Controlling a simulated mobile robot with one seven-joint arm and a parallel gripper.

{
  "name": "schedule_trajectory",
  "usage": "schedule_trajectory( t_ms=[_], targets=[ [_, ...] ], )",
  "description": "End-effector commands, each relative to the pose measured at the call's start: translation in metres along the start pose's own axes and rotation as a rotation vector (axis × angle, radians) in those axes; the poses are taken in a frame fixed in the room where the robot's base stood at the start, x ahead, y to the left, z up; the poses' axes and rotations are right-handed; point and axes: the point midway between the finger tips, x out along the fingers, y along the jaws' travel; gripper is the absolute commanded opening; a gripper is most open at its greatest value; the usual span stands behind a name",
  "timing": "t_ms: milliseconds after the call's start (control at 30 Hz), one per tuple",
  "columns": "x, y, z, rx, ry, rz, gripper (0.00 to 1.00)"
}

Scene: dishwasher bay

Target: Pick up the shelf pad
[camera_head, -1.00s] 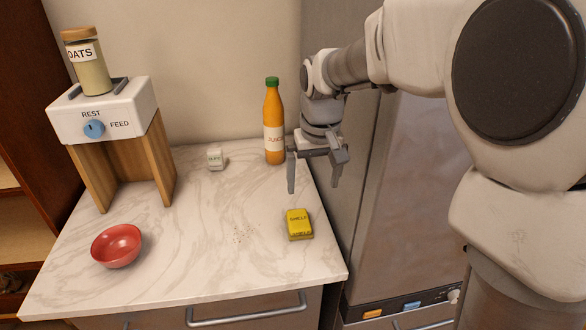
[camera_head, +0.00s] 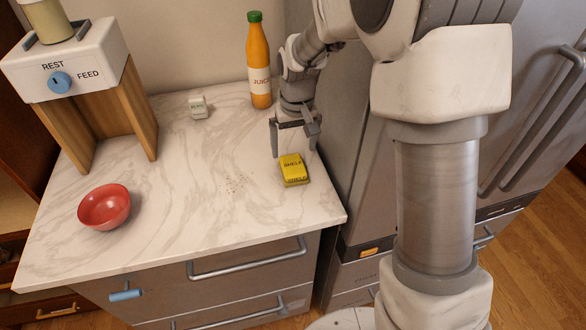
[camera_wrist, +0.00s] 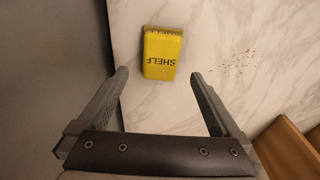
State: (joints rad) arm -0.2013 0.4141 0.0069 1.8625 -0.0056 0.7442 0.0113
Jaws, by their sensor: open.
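The shelf pad (camera_head: 294,169) is a yellow block with dark "SHELF" lettering. It lies flat on the marble counter near its right edge. My gripper (camera_head: 294,148) is open and empty above the counter, just behind the pad in the head view. In the wrist view the pad (camera_wrist: 162,54) lies beyond the fingertips, apart from them. It sits within the span of the open fingers (camera_wrist: 158,75), a little nearer the left one. Nothing hides the pad.
An orange juice bottle (camera_head: 259,62) stands behind my gripper. A small white block (camera_head: 198,107) lies at the back. A red bowl (camera_head: 104,207) and a feeder stand (camera_head: 66,62) are at left. Crumbs (camera_head: 236,184) lie mid-counter. A tall steel cabinet (camera_head: 345,175) borders the right edge.

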Motion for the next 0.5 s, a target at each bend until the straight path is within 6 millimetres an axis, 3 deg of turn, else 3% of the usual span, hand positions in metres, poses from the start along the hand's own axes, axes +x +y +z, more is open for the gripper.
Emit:
schedule_trajectory(
  t_ms=[100, 267, 500],
  targets=[
    [0.016, 0.0, 0.001, 0.0, -0.002, 0.0, 1.0],
    [0.024, 0.0, 0.001, 0.0, -0.001, 0.0, 1.0],
    [0.059, -0.001, 0.003, 0.0, -0.003, 0.0, 1.0]
  ],
)
